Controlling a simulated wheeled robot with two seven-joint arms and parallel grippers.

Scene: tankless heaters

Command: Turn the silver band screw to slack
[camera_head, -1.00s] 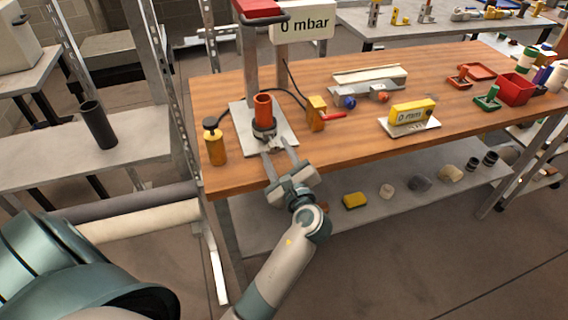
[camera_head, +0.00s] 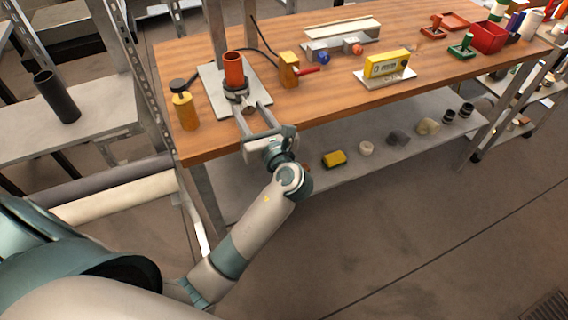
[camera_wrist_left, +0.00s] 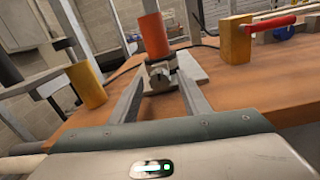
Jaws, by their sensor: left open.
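The silver band screw (camera_wrist_left: 160,76) shows in the left wrist view on the front of a dark clamp band around the foot of an orange-red tube (camera_wrist_left: 153,38). In the head view the tube (camera_head: 234,71) stands upright on a grey plate (camera_head: 212,84) near the table's front left, and the band (camera_head: 236,92) circles it. The screw is small and partly hidden there. My left gripper (camera_head: 246,110) is open and empty, its fingers pointing at the band. In the left wrist view the fingers (camera_wrist_left: 160,84) lie left and right of the screw; contact cannot be told. My right gripper is not in view.
A brass-coloured block (camera_head: 288,69) with a red lever stands right. A yellow gauge (camera_head: 388,65) sits farther right. A metal post rises behind the tube. The wooden table's front middle is clear.

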